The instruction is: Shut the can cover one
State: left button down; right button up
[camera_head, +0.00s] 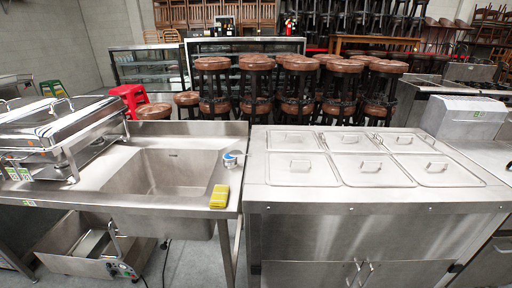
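A small white and blue object (232,159), perhaps a can or tin, sits on the steel ledge at the sink's right edge; it is too small to tell whether it has a cover or whether that is shut. Several steel lids with handles lie flat in the top of the steel counter (350,208) at right, including a front left lid (303,172), a front middle lid (371,172) and a front right lid (436,172). Which one is the can cover I cannot tell. Neither of my grippers is in view.
A steel sink (165,172) is left of the counter, with a yellow item (219,196) on its front right edge. A chafing dish (55,125) stands at left. A steel box (465,118) stands at right. Brown stools (257,63) crowd behind.

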aim_at(235, 153)
jog(key=i+j+z, duration=0.1)
jog(key=j+z, duration=0.25)
jog(key=i+j+z, duration=0.1)
jog(key=z, duration=0.25)
jog(key=j+z, duration=0.35)
jog(key=j, duration=0.1)
